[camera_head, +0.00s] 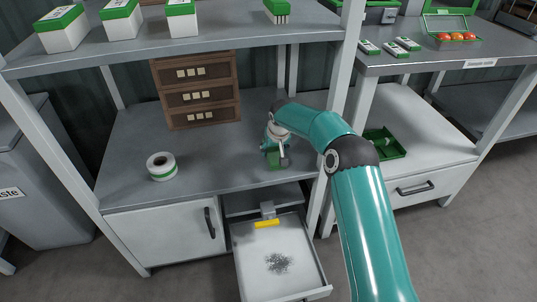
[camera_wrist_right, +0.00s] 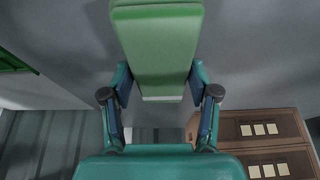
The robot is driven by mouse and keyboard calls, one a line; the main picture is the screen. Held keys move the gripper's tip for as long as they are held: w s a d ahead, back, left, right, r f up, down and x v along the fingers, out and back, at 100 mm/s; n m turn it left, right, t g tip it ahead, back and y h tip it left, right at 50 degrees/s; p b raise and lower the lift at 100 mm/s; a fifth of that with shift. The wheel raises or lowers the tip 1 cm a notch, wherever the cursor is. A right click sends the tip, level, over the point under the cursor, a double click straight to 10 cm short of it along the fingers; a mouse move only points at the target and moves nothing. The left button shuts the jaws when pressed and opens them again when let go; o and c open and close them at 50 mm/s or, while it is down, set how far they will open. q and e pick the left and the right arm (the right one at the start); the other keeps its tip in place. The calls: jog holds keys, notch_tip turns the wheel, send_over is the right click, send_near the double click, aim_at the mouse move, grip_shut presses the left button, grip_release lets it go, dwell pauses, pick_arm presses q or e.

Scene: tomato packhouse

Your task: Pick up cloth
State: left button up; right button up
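A green, flat-sided thing (camera_wrist_right: 158,50) fills the space between the fingers of my right gripper (camera_wrist_right: 160,82) in the right wrist view. It may be the folded cloth, but I cannot tell for sure. Both fingers lie against its sides. In the head view my right gripper (camera_head: 276,152) points down at the right part of the grey worktop, with the green thing (camera_head: 274,160) at its fingertips. I cannot tell whether it touches the worktop. No other cloth shows clearly. My left gripper is out of view.
A white roll with a green band (camera_head: 162,167) stands on the worktop (camera_head: 135,135). A brown drawer unit (camera_head: 197,92) stands behind. Below, an open drawer (camera_head: 255,275) holds a yellow strip and small grey bits. A green tray (camera_head: 385,146) lies right of my arm.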

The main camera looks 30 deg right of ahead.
aim_at(274, 149)
jog(key=shift+c, duration=1.4)
notch_tip(274, 149, up, 10)
jog(key=p, duration=0.3)
